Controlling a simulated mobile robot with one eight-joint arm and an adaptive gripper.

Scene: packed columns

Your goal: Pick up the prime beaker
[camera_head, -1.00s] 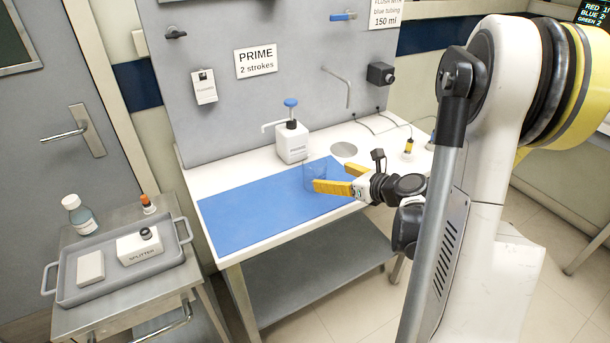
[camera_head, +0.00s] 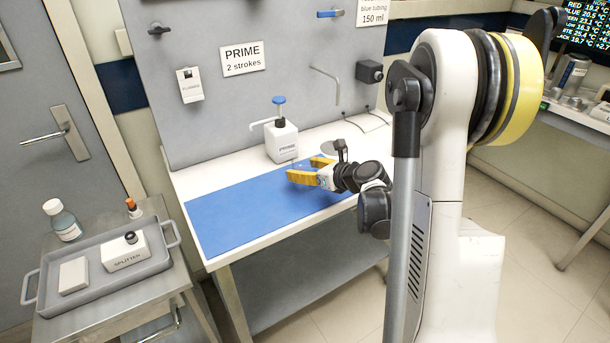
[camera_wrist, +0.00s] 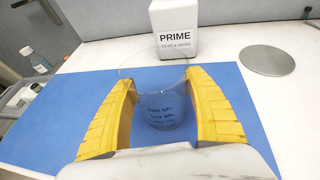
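The prime beaker (camera_wrist: 165,105) is clear glass with dark printed volume marks. In the wrist view it stands upright on the blue mat (camera_wrist: 60,120), between the two yellow fingers of my gripper (camera_wrist: 162,90). The fingers are spread on either side of it, with at most thin gaps; firm contact does not show. In the head view my gripper (camera_head: 306,170) is low over the right part of the mat (camera_head: 235,215), and the beaker is barely visible there.
A white PRIME pump bottle (camera_head: 282,143) with a blue top stands just behind the beaker. A grey disc (camera_wrist: 267,60) lies on the bench to its right. A side cart at left holds a grey tray (camera_head: 42,290). The mat's left part is clear.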

